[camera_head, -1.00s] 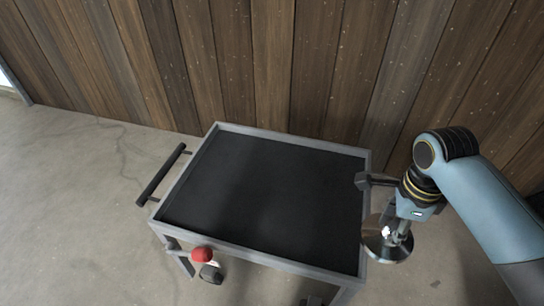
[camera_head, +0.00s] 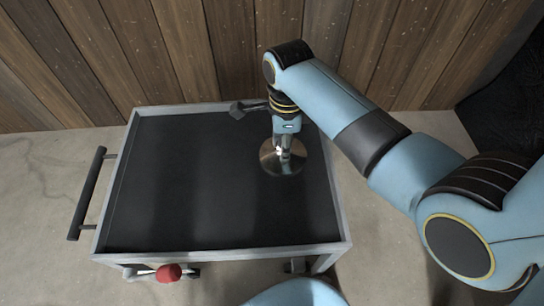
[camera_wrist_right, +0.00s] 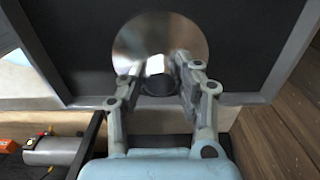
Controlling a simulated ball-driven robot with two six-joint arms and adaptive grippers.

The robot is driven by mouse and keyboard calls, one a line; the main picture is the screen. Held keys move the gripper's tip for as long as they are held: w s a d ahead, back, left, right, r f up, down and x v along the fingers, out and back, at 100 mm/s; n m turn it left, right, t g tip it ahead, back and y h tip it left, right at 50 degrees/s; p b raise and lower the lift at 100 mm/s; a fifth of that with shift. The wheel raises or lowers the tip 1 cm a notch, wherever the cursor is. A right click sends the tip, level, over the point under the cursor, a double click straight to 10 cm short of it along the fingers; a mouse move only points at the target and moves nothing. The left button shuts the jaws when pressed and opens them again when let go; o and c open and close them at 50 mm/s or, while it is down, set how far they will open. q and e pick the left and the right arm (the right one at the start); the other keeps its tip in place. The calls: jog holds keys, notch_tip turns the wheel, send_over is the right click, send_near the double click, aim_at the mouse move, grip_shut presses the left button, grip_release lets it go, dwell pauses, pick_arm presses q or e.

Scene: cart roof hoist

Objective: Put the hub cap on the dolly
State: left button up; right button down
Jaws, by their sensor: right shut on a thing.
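The hub cap (camera_head: 268,166) is a shiny round metal disc, and it also shows in the right wrist view (camera_wrist_right: 185,40). My right gripper (camera_head: 283,150) is shut on the raised middle of the hub cap; its two fingers (camera_wrist_right: 166,82) show in the right wrist view. The dolly (camera_head: 160,200) is a grey-framed cart with a flat black top. The hub cap is over the right part of that top, inside the rim; I cannot tell whether it touches. My left gripper is not in view.
A wooden plank wall (camera_head: 180,50) stands behind. A silver cylinder (camera_wrist_right: 52,151) shows low in the right wrist view.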

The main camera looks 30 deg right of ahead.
aim_at(274, 152)
jog(key=shift+w+a+f+b, duration=0.3)
jog(key=shift+w+a+f, duration=0.45)
jog(key=shift+a+f, duration=0.1)
notch_tip(274, 152, down, 4)
jog(key=shift+r+b, duration=0.1)
jog(key=shift+b, duration=0.7)
jog(key=shift+r, duration=0.1)
jog(key=c, duration=0.9)
grip_release()
notch_tip(274, 152, up, 12)
jog(key=p, duration=0.4)
jog(key=shift+s, duration=0.15)
